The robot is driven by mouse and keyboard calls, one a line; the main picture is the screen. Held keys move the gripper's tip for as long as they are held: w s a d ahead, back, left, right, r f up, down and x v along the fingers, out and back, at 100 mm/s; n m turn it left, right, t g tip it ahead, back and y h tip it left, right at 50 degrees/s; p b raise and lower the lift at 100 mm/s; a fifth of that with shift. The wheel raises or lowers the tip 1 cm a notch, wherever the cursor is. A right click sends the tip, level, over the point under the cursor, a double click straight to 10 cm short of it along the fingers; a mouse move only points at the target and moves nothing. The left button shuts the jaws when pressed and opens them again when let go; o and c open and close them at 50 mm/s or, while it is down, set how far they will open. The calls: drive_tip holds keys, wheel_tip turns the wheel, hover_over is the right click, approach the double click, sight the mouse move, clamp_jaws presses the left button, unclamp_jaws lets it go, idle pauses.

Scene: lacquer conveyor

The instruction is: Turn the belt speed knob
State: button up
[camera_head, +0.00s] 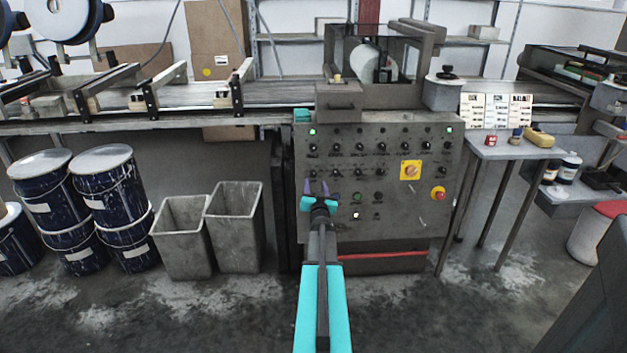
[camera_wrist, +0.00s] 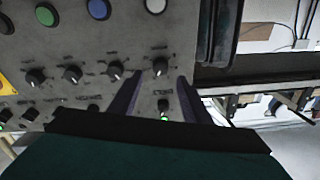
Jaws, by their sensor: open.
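The grey control panel (camera_head: 400,215) carries rows of small black knobs with labels too small to read, so I cannot tell which one is the belt speed knob. My gripper (camera_head: 318,188) is open and empty in front of the panel's left part. In the wrist view the panel appears turned over, and my gripper (camera_wrist: 160,80) has its two dark fingers spread. One black knob (camera_wrist: 160,66) shows between and just beyond the fingertips. A second knob (camera_wrist: 163,105) shows between the fingers, near a lit green lamp. I see no contact with either knob.
A yellow switch plate (camera_head: 410,170) and a red stop button (camera_head: 438,193) sit at the panel's right. Grey bins (camera_head: 236,235) and dark blue drums (camera_head: 105,190) stand left. A small side table (camera_head: 510,150) stands right. The conveyor (camera_head: 190,97) runs behind.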

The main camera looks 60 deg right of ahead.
sight(314, 174)
drive_tip(key=shift+x, duration=2.85)
drive_tip(key=c, duration=1)
drive_tip(key=shift+a, duration=0.2)
drive_tip(key=shift+c, duration=0.3)
drive_tip(key=shift+d, duration=0.15)
